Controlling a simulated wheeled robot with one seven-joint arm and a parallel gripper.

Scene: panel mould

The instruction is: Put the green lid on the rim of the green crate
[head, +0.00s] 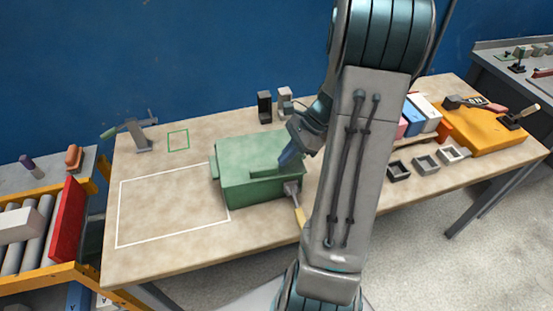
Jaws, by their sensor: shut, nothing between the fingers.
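The green crate (262,192) stands on the table near its middle, partly behind my arm. The green lid (248,150) appears to lie flat over the crate's top, with a raised bar handle (268,172) on it. I cannot tell whether it sits evenly on the rim all round, as my arm hides the right side. My gripper (287,156) is shut and empty, its blue-grey fingers just above or at the handle's right end. Whether they touch the lid is not clear.
A white outlined rectangle (172,205) on the table left of the crate is empty. A clamp-like tool (138,135) stands at the back left. Dark blocks (264,107) stand behind the crate. An orange tray (490,130) is far right.

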